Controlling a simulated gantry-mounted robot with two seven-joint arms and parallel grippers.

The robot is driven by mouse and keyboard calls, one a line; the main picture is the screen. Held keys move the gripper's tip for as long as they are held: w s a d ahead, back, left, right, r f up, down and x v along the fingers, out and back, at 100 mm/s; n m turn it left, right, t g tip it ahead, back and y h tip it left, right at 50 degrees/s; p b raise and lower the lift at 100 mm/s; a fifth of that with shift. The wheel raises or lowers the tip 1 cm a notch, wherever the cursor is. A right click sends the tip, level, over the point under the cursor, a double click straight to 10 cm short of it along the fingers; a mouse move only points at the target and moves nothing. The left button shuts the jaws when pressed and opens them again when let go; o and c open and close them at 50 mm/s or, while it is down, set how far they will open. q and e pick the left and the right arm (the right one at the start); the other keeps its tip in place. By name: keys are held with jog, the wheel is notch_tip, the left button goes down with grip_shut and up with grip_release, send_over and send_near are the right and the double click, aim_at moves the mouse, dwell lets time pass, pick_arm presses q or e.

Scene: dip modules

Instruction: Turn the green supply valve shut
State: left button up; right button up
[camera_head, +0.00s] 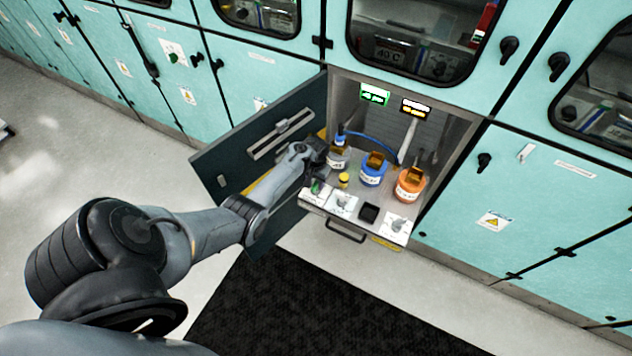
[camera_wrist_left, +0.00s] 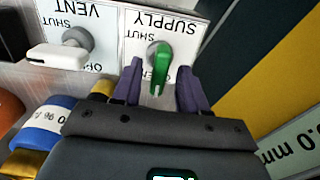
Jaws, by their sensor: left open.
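The green supply valve handle (camera_head: 316,187) sits on the front panel of the opened bay, at its left end. In the left wrist view the green handle (camera_wrist_left: 162,68) stands out from a grey round base on a white SUPPLY plate (camera_wrist_left: 190,22) with SHUT and partly hidden OPEN lettering. The handle points down in that picture, near the OPEN word. My left gripper (camera_wrist_left: 161,88) is open, its two purple fingers on either side of the handle's lower end, with visible gaps. In the head view my left gripper (camera_head: 318,168) is close above the valve.
A white VENT valve handle (camera_wrist_left: 58,57) is beside the supply plate. Behind the panel stand a blue-labelled jar (camera_head: 373,172) and an orange jar (camera_head: 410,186). A yellow-capped item (camera_head: 344,180) is near the gripper.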

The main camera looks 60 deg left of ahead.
pick_arm(q)
grip_shut()
